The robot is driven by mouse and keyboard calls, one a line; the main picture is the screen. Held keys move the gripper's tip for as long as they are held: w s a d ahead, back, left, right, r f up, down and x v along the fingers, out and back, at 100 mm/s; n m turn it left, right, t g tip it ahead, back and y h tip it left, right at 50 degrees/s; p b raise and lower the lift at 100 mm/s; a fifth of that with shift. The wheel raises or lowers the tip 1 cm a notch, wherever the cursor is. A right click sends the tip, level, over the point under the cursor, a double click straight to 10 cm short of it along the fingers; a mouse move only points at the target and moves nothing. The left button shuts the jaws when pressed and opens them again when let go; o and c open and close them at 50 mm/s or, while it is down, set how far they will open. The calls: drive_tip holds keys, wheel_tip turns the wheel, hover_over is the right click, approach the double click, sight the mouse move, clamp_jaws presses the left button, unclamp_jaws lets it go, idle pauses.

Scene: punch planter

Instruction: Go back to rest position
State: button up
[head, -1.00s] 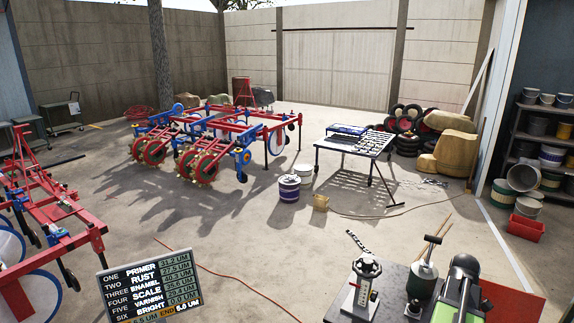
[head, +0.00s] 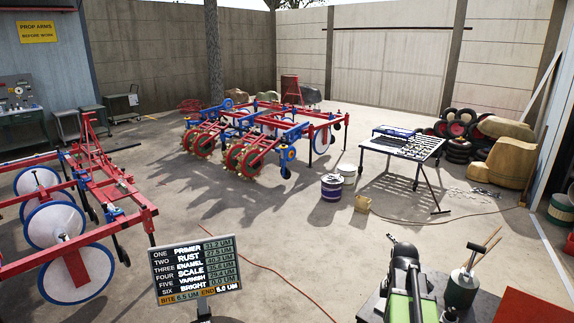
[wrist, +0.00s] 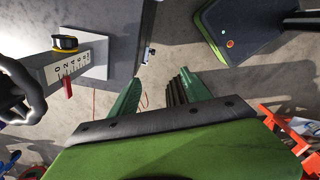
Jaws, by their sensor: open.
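My gripper (wrist: 160,80) is open in the wrist view. Its two green ribbed fingers stand apart with nothing between them. Its green and dark body, at the end of my arm, shows at the lower right of the head view, in front of the dark bench (head: 370,308). No object is held. To the left in the wrist view, apart from the fingers, is a pale instrument (wrist: 76,70) with a numbered scale, a yellow-and-black knob and a red pointer.
A readout board (head: 195,270) stands at lower left centre. Red and blue planter frames (head: 255,135) stand behind it and at left. A slatted table (head: 405,146) and a bucket (head: 331,187) stand right of centre.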

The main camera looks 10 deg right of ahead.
drive_tip(key=w+a+m, duration=0.2)
drive_tip(key=a+m, duration=1)
drive_tip(key=a, duration=1.7)
drive_tip(key=shift+w, duration=0.35)
drive_tip(key=shift+a, duration=0.1)
drive_tip(key=shift+c, duration=0.5)
